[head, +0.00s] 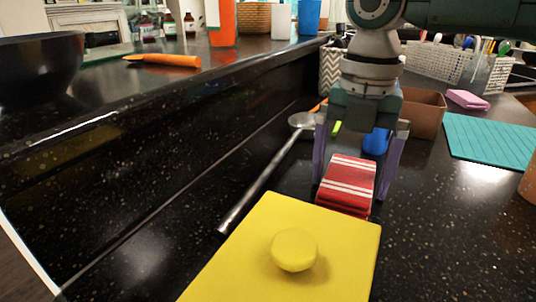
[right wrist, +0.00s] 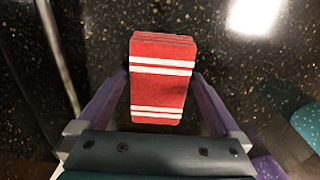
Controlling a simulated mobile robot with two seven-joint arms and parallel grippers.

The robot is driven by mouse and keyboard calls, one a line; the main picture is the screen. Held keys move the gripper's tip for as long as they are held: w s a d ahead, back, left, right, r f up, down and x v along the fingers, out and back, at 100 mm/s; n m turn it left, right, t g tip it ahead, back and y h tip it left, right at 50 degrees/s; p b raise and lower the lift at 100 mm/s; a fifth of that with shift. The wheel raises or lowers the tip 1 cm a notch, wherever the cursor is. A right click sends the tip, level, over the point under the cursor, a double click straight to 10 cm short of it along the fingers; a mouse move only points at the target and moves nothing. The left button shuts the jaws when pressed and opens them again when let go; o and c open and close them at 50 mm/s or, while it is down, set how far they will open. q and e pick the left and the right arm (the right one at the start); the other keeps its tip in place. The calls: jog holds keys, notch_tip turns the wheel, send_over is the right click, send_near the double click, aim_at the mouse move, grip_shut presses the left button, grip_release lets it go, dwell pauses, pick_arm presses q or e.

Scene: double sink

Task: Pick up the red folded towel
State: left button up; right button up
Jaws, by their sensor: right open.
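The red folded towel (head: 346,184), with white stripes, lies on the dark speckled counter just behind the yellow board. It also shows in the right wrist view (right wrist: 162,82), upright in the picture with its folded edge at the top. My right gripper (head: 354,190) comes down from above with its purple fingers on either side of the towel. In the right wrist view the open fingers (right wrist: 160,80) flank the towel's lower part. The left finger looks close to the towel's side; I cannot tell whether it touches. My left gripper is not in view.
A yellow board (head: 330,262) with a round yellow knob (head: 294,250) lies in front. A metal ladle (head: 262,180) lies to the left beside the raised ledge. A brown box (head: 424,112), blue item (head: 376,142) and teal mat (head: 490,140) are behind and right.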

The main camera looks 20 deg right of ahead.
jog(key=c, duration=1.2)
jog(key=shift+o, duration=0.2)
jog(key=shift+r, duration=0.15)
